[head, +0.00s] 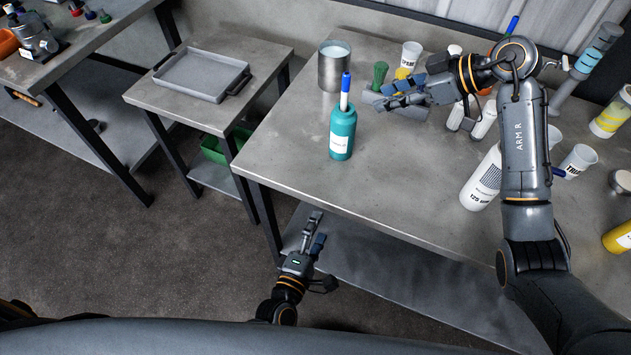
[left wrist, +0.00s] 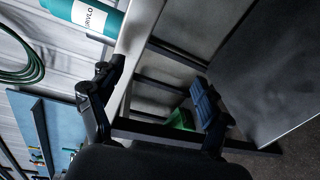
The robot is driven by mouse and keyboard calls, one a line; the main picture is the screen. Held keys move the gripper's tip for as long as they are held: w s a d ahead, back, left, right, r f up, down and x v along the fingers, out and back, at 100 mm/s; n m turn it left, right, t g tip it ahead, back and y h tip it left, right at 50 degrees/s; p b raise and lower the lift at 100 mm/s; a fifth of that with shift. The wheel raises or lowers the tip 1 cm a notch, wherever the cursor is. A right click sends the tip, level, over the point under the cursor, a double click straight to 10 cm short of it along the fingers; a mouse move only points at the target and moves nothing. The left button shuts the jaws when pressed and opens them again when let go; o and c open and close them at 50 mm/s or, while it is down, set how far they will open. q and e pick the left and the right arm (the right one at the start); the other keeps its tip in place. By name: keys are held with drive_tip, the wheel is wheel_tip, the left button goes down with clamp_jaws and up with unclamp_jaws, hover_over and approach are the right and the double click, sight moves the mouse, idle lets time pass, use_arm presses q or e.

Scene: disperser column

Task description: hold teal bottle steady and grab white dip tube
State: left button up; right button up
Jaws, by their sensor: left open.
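The teal bottle (head: 342,138) stands upright on the table near its left edge, white label facing front. A slim white piece with a blue top (head: 345,92) rises from its mouth; I cannot tell if this is the dip tube. My left gripper (head: 317,226) is open and empty, below and in front of the table edge, apart from the bottle. In the left wrist view its fingers (left wrist: 155,100) are spread, and a teal labelled body (left wrist: 90,14), apparently the bottle, shows at the top left. My right gripper (head: 384,102) is right of the bottle, fingers pointing left; its opening is unclear.
A metal beaker (head: 334,68) stands behind the bottle. White bottles, cups and a large white bottle (head: 482,180) crowd the table's right side. A low side table with a grey tray (head: 201,76) is at left. The table front (head: 310,170) is clear.

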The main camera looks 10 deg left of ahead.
use_arm(q)
wheel_tip(320, 180, up, 11)
drive_tip(key=w+n+t+y, duration=0.1)
drive_tip(key=n+t, duration=0.2)
drive_tip(key=n, duration=0.4)
drive_tip(key=n+g+h, duration=0.2)
drive_tip(key=n, duration=0.7)
approach(338, 142)
drive_tip(key=x, duration=1.1)
drive_tip(key=shift+w, duration=0.1)
drive_tip(key=shift+c, duration=0.2)
